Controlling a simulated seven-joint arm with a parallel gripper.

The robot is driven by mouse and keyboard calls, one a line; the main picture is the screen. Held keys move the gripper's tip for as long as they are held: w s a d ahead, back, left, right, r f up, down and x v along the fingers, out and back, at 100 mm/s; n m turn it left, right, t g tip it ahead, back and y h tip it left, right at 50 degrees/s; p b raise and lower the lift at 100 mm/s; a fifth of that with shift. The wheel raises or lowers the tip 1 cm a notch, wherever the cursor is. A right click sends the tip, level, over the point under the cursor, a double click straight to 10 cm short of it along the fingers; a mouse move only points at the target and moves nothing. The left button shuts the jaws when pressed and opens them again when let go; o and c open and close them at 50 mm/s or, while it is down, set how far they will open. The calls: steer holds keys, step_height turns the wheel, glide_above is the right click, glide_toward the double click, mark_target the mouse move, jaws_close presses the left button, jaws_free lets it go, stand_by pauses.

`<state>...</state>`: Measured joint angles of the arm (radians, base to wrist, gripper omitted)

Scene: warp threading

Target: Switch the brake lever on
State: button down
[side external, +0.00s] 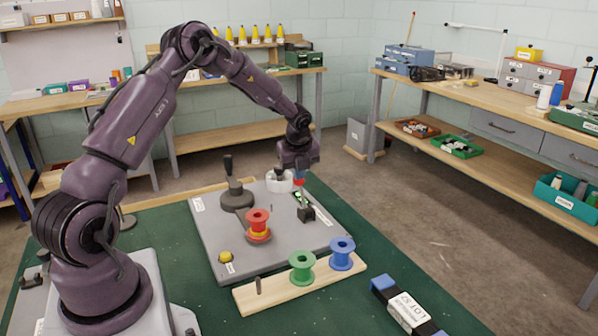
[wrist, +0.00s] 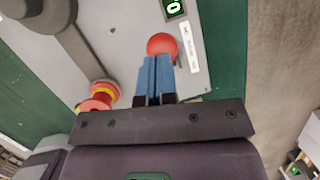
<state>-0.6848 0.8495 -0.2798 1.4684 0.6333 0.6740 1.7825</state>
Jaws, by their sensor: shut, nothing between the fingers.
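The brake lever appears to be the small lever with a red ball knob (wrist: 162,44), beside a green display and a white label on the grey panel. My gripper (side external: 299,174) points down over the right part of the panel. In the wrist view its blue fingers (wrist: 157,62) are closed together with nothing between them, their tips at the knob's lower edge. I cannot tell whether they touch it. The lever's shaft is mostly hidden.
The grey panel (side external: 205,225) also holds a dark crank (side external: 237,197), a white round part (side external: 280,184), a red spool (side external: 257,222) and a yellow knob (side external: 225,257). Green (side external: 301,268) and blue (side external: 342,254) spools stand on a wooden board in front.

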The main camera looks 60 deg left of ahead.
steer(key=shift+r, duration=0.1)
steer(key=v, duration=1.3)
steer(key=shift+s, duration=0.15)
